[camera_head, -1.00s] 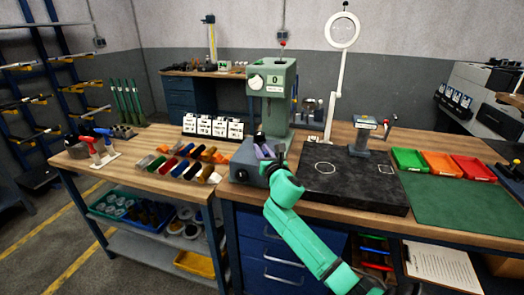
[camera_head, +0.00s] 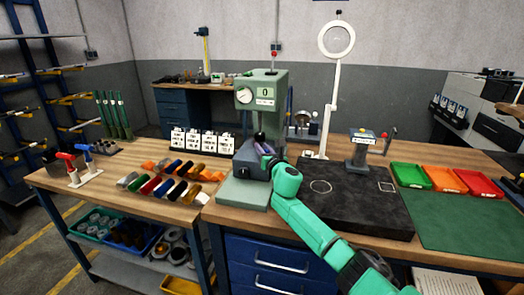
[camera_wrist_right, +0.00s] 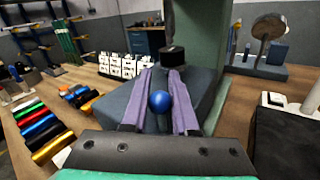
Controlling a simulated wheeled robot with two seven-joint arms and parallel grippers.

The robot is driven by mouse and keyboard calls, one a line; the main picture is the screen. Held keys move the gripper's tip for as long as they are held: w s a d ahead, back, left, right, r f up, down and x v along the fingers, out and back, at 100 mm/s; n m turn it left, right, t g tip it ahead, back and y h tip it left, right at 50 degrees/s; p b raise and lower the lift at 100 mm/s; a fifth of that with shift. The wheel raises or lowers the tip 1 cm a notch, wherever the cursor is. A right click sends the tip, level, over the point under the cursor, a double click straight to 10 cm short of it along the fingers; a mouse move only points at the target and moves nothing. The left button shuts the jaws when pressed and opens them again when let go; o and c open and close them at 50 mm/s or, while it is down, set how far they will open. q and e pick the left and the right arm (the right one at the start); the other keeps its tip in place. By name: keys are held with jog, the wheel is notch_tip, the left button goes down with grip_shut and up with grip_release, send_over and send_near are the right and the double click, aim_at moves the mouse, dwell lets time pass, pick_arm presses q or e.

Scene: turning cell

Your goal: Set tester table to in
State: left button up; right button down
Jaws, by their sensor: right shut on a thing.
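The tester (camera_head: 262,97) is a green machine with a dial and a display reading 0, at the middle of the head view. Its blue-grey table (camera_head: 247,160) sits back under the head, with the light green base (camera_head: 243,193) bare in front of it. My right gripper (camera_head: 266,150) is at the table. In the wrist view, its purple fingers are shut on a blue ball knob (camera_wrist_right: 160,101) at the table, and a black cylinder (camera_wrist_right: 173,56) stands just beyond the fingertips. My left gripper is not in view.
A dark slab (camera_head: 345,200) and a lamp with a ring head (camera_head: 336,40) stand right of the tester. Green, orange and red trays are farther right.

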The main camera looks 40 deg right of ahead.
jog(key=c, duration=0.8)
grip_release()
jog(key=shift+d+r, duration=0.15)
jog(key=shift+o, duration=0.5)
jog(key=shift+d, duration=0.1)
jog(key=v, duration=1.4)
jog(key=shift+s+a+b, duration=0.2)
jog(key=shift+b, duration=0.2)
jog(key=shift+f, duration=0.25)
